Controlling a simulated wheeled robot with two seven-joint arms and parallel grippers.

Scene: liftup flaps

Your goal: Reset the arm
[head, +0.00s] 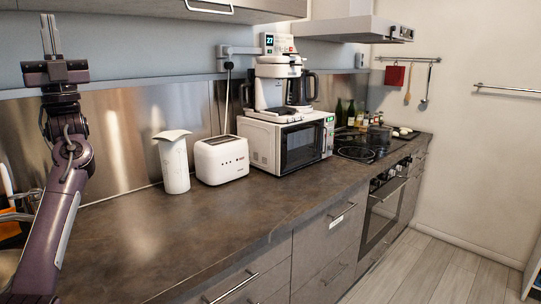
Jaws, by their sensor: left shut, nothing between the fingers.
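My left arm rises from the lower left of the head view, over the left end of the counter. My left gripper (48,35) points straight up in front of the wall below the upper cabinet. Its fingers are shut together with nothing between them. It is apart from the counter things and from the cabinet. My right gripper is outside the view.
A dark counter (200,235) holds a white jug (175,165), a toaster (222,160) and a microwave (290,145) with a coffee maker (278,85) on top. Upper cabinets (160,8) run along the top edge. The front counter surface is clear.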

